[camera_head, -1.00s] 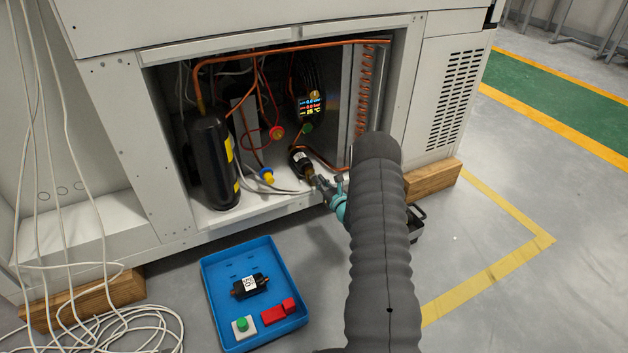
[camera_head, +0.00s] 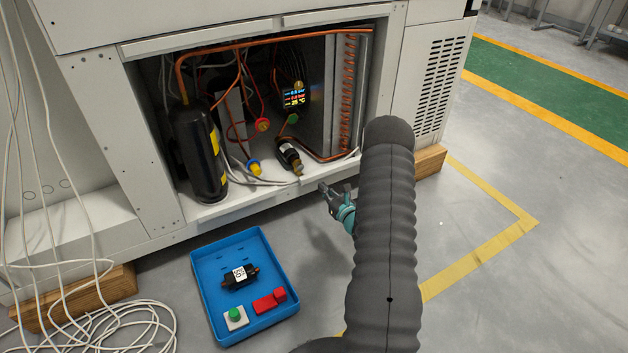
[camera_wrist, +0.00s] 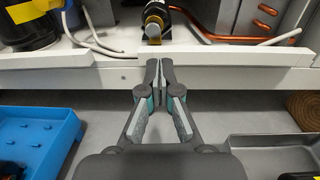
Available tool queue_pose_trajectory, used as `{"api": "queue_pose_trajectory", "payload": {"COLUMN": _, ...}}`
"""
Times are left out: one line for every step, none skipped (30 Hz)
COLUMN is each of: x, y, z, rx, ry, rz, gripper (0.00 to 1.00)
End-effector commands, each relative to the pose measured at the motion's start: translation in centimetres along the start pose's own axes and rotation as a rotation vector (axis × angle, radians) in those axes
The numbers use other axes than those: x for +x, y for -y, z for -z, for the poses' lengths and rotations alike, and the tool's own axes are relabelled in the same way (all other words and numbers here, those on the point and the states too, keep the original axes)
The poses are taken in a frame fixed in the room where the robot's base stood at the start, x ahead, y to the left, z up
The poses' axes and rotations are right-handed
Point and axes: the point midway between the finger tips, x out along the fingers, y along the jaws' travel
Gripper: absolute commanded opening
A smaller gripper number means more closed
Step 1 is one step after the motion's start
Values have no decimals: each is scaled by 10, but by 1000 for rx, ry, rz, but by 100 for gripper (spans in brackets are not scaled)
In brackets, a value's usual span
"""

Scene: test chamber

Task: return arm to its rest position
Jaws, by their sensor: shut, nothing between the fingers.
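My gripper (camera_head: 328,190) is outside the open machine bay, in front of its lower sill and partly behind my grey sleeved arm. In the wrist view my gripper (camera_wrist: 160,68) is shut, its fingertips together with nothing between them. A black cylindrical part with a brass end (camera_head: 289,155) lies inside the bay, apart from the gripper; it also shows ahead of the fingertips in the wrist view (camera_wrist: 154,18).
The machine (camera_head: 110,110) holds a black tank (camera_head: 200,155) and copper pipes. A blue tray (camera_head: 205,300) on the floor holds a black part (camera_head: 240,276), a red block (camera_head: 268,301) and a green button (camera_head: 235,314). White cables (camera_head: 110,325) lie left. Floor on the right is clear.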

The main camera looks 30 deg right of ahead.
Motion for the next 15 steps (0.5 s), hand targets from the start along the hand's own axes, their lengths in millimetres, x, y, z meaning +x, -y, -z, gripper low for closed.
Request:
{"api": "queue_pose_trajectory", "payload": {"x": -8, "y": 0, "z": 0, "rx": 1, "ry": -1, "rz": 2, "gripper": 0}}
{"api": "queue_pose_trajectory", "payload": {"x": -12, "y": 1, "z": 0, "rx": 0, "ry": -1, "rz": 2, "gripper": 0}}
{"api": "queue_pose_trajectory", "payload": {"x": -16, "y": 0, "z": 0, "rx": 1, "ry": -2, "rz": 1, "gripper": 0}}
{"api": "queue_pose_trajectory", "payload": {"x": -19, "y": 0, "z": 0, "rx": 1, "ry": -1, "rz": 1, "gripper": 0}}
{"api": "queue_pose_trajectory", "payload": {"x": -22, "y": 0, "z": 0, "rx": 1, "ry": -1, "rz": 0, "gripper": 0}}
{"api": "queue_pose_trajectory", "payload": {"x": -24, "y": 0, "z": 0, "rx": 1, "ry": 0, "rz": -1, "gripper": 0}}
{"api": "queue_pose_trajectory", "payload": {"x": -25, "y": -1, "z": 0, "rx": 0, "ry": 0, "rz": -1, "gripper": 0}}
{"api": "queue_pose_trajectory", "payload": {"x": -26, "y": -1, "z": 0, "rx": 0, "ry": 0, "rz": -2, "gripper": 0}}
{"api": "queue_pose_trajectory", "payload": {"x": -28, "y": -1, "z": 0, "rx": 0, "ry": 0, "rz": -2, "gripper": 0}}
{"api": "queue_pose_trajectory", "payload": {"x": -28, "y": -2, "z": 0, "rx": 0, "ry": -1, "rz": -2, "gripper": 0}}
{"api": "queue_pose_trajectory", "payload": {"x": -28, "y": -2, "z": 0, "rx": 0, "ry": -1, "rz": -3, "gripper": 0}}
{"api": "queue_pose_trajectory", "payload": {"x": -28, "y": -2, "z": 0, "rx": 0, "ry": -1, "rz": -3, "gripper": 0}}
{"api": "queue_pose_trajectory", "payload": {"x": -28, "y": -2, "z": 0, "rx": -1, "ry": -1, "rz": -3, "gripper": 0}}
{"api": "queue_pose_trajectory", "payload": {"x": -28, "y": -2, "z": 1, "rx": -1, "ry": -4, "rz": -3, "gripper": 0}}
{"api": "queue_pose_trajectory", "payload": {"x": -28, "y": -2, "z": 3, "rx": -2, "ry": -14, "rz": -5, "gripper": 0}}
